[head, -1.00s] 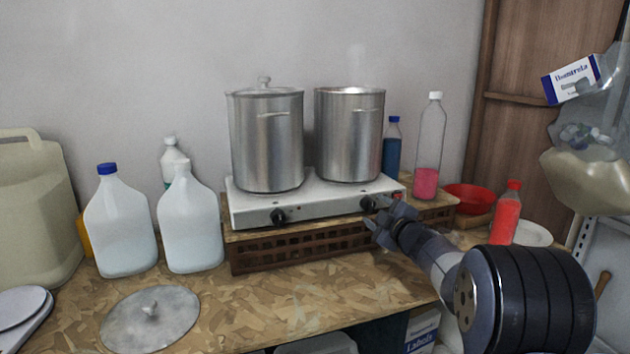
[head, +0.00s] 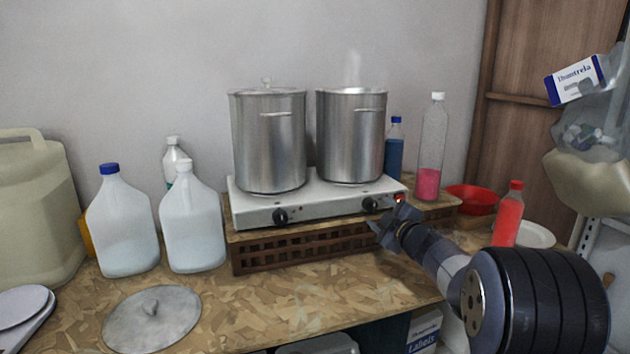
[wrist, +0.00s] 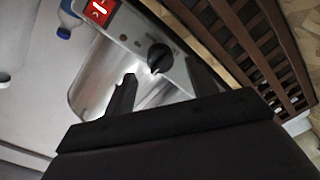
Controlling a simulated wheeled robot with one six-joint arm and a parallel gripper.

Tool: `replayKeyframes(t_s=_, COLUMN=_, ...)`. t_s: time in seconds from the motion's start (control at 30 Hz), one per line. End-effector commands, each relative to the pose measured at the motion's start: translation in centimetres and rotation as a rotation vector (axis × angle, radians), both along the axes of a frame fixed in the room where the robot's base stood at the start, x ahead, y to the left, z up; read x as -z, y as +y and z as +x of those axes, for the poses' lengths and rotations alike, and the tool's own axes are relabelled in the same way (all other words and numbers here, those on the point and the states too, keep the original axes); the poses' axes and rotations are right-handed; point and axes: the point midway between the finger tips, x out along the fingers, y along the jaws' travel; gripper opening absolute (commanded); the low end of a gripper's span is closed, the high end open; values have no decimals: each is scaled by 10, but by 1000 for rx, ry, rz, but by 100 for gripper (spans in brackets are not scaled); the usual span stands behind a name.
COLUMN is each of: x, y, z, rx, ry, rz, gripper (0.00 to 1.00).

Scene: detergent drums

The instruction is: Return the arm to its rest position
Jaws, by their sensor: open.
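My gripper (head: 384,229) is open and empty, in front of the right end of the white two-burner hot plate (head: 315,204). In the wrist view my gripper's two dark fingers (wrist: 162,82) stand apart with nothing held between them. A black knob (wrist: 160,57) of the hot plate and a lit red switch (wrist: 100,12) show beyond the fingers. In the head view that red switch (head: 399,198) is partly hidden by my gripper. My arm reaches in from the lower right.
A lidded steel pot (head: 268,145) and an open steaming pot (head: 350,140) stand on the hot plate. Left are white jugs (head: 124,230) and a loose lid (head: 151,318). Right are a pink-filled bottle (head: 430,160), a red bottle (head: 508,220) and a red bowl (head: 472,198). The front middle of the board is clear.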

Motion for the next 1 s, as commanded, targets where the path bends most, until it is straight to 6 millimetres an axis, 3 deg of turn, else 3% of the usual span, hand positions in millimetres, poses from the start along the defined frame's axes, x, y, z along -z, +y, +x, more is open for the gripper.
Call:
replayKeyframes(t_s=0.4, x=-3, y=-26, z=-74, rx=3, ry=-1, rz=-1, gripper=55)
replayKeyframes(t_s=1.0, x=1, y=11, z=30, rx=-2, ry=1, rz=1, gripper=55)
